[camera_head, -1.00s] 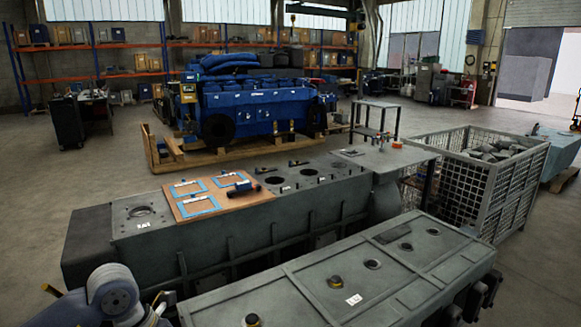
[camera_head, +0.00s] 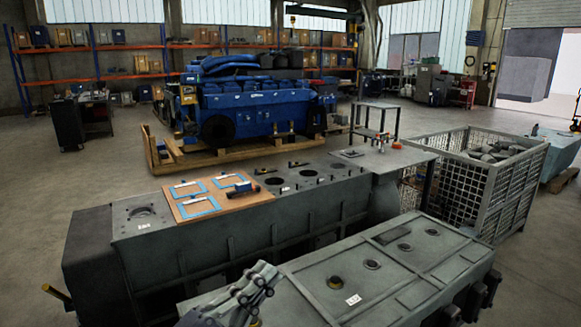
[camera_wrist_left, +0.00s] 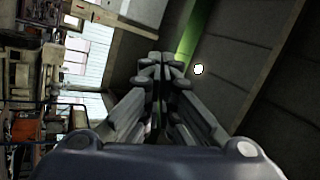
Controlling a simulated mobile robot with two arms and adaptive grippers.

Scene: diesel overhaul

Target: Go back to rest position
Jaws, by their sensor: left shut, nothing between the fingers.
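My left gripper (camera_head: 262,277) shows at the bottom of the head view, over the left part of the near grey engine block. In the left wrist view its fingers (camera_wrist_left: 160,68) are together with nothing between them. The fingers stand clear of the board and tools on the farther block. My right gripper is not in either view.
The near grey block (camera_head: 395,288) and the farther grey block (camera_head: 240,240) stand in front of me. A brown board (camera_head: 207,208) with blue frames lies on the farther one. A mesh crate (camera_head: 480,205) is at right, a blue engine (camera_head: 250,108) behind. Open floor lies left.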

